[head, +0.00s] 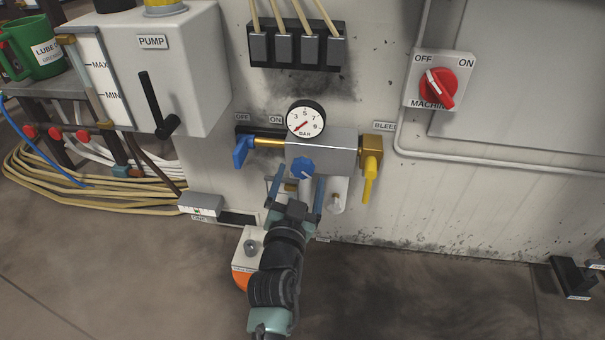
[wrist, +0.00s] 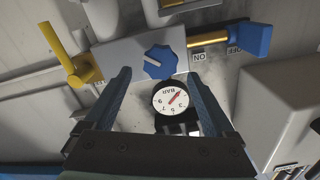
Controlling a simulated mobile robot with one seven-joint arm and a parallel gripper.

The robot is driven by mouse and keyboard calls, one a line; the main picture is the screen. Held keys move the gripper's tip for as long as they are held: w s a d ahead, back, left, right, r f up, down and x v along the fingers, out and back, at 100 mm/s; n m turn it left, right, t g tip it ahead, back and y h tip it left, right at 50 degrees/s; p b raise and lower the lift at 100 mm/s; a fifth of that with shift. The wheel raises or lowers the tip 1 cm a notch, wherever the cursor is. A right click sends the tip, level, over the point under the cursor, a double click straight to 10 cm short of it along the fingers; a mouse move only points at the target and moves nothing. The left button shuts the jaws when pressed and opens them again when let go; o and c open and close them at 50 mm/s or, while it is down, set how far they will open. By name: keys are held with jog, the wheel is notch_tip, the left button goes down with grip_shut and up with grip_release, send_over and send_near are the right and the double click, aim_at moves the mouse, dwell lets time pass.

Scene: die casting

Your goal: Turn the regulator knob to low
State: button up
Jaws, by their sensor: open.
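The blue regulator knob (head: 302,167) sits on the front of a grey valve block on the wall, with a white mark pointing to its lower right. The knob also shows in the wrist view (wrist: 160,62), where the scene looks upside down. A round pressure gauge (head: 305,119) stands above it, its red needle pointing lower left; it shows in the wrist view (wrist: 171,98) too. My gripper (head: 297,181) is open and empty just below the knob in the head view. In the wrist view its two fingertips (wrist: 158,75) lie either side of the knob; contact cannot be told.
A blue lever (head: 242,152) sits left of the block (head: 322,148), and a yellow bleed lever (head: 369,178) right of it. A pump box (head: 185,75) with a black handle is at upper left. A red machine switch (head: 437,88) is at upper right. Hoses lie coiled at left.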

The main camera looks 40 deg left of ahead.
aim_at(303, 169)
jog(key=shift+b+x, duration=0.5)
jog(key=shift+x, duration=1.15)
jog(key=shift+c, duration=0.2)
jog(key=c, duration=1.3)
jog(key=shift+n, duration=0.3)
